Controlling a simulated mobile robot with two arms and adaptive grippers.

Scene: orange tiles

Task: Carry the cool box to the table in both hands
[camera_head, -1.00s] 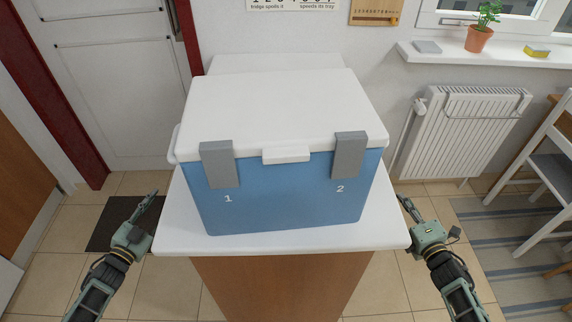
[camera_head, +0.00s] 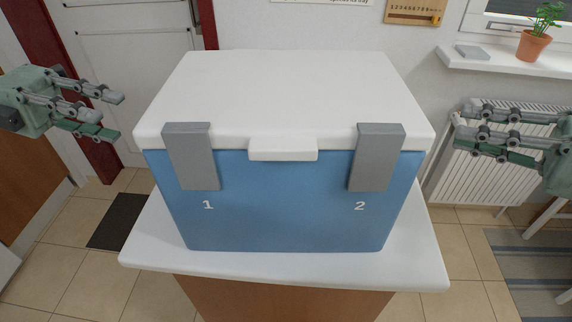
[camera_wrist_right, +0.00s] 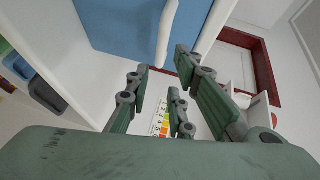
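The cool box (camera_head: 285,215) is blue with a white lid (camera_head: 285,95) and two grey latches, marked 1 and 2. It stands upright on a white-topped stand (camera_head: 420,250). My left gripper (camera_head: 110,115) is raised to the left of the box at about lid height, fingers apart and empty. My right gripper (camera_head: 460,135) is raised to the right of the box, fingers apart and empty. Neither touches the box. In the right wrist view, the box's blue side (camera_wrist_right: 140,25) and a white handle (camera_wrist_right: 166,35) show beyond my open right fingers (camera_wrist_right: 160,90).
A radiator (camera_head: 455,180) and a windowsill (camera_head: 500,62) with a potted plant (camera_head: 534,45) are on the right. A white door (camera_head: 130,70) with a dark red frame is at the back left. A dark mat (camera_head: 118,222) lies on the tiled floor at the left.

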